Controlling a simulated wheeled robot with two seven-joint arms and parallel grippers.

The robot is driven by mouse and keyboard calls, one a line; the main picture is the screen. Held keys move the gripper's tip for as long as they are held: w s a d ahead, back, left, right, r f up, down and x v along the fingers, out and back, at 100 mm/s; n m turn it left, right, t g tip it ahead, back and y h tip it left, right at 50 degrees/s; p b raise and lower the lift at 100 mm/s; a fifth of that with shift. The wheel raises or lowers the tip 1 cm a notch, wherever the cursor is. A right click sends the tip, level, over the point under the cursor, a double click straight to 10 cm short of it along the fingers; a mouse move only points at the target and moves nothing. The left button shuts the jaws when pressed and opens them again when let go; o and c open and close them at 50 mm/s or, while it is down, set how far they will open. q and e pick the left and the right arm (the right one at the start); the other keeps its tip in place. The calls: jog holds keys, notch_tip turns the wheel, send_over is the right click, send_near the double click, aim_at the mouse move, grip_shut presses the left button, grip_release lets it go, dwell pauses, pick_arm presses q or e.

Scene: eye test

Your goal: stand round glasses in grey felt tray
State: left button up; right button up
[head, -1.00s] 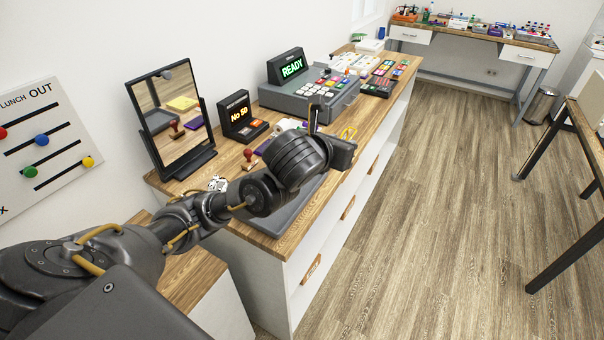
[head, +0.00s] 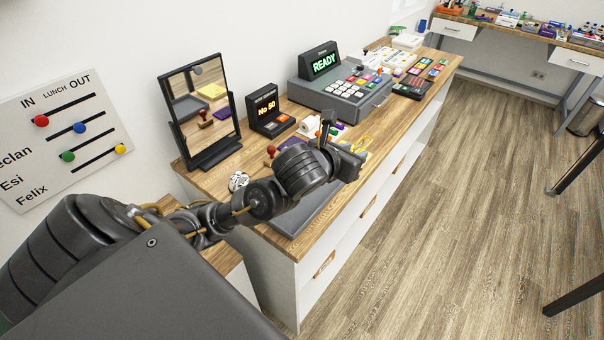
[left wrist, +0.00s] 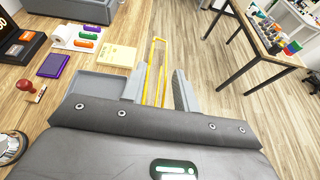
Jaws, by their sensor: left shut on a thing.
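The round glasses appear as a thin yellow frame (left wrist: 152,62), seen nearly edge-on between the fingers of my left gripper (left wrist: 158,88). In the head view, the yellow frame (head: 363,142) shows just beyond my left gripper (head: 350,158), which is shut on it above the front edge of the counter. The grey tray (head: 294,222) lies on the near end of the counter, partly hidden under my left arm. In the left wrist view, the tray (left wrist: 92,84) is left of the fingers, and the glasses are apart from it. My right gripper is not in view.
A red-handled stamp (left wrist: 30,88), purple pad (left wrist: 54,64) and yellow note pad (left wrist: 115,54) lie near the tray. A mirror (head: 203,110), a small display (head: 268,110) and a cash register (head: 340,88) stand behind. Open floor (head: 440,220) lies right of the counter.

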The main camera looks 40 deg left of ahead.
pick_arm(q)
jog(key=s+a+f+p, duration=0.3)
jog(key=s+a+f, duration=0.1)
jog(key=s, duration=0.3)
jog(key=s+a+f+p, duration=0.3)
jog(key=s+a, duration=0.2)
jog(key=s, duration=0.2)
jog(key=shift+n+y, duration=0.3)
jog(key=shift+n, duration=0.1)
jog(key=w+a+f+b, duration=0.1)
jog(key=w+f+b, duration=0.2)
jog(key=b, duration=0.2)
jog(key=w+a+f+b, duration=0.2)
jog(key=w+f+b, duration=0.1)
jog(key=b, duration=0.3)
jog(key=w+a+f+b, duration=0.2)
jog(key=w+f+b, duration=0.1)
jog(key=w+b, duration=0.2)
jog(key=shift+w+a+f+b, duration=0.15)
jog(key=shift+w+b, duration=0.1)
jog(key=shift+b, duration=0.4)
jog(key=shift+w+a+f, duration=0.2)
jog(key=shift+w+f, duration=0.05)
jog(key=shift+w, duration=0.1)
jog(key=shift+w+f, duration=0.1)
jog(key=shift+f, duration=0.1)
jog(key=shift+w+a+f+b, duration=0.1)
jog(key=shift+f+b, duration=0.65)
jog(key=shift+f, duration=0.85)
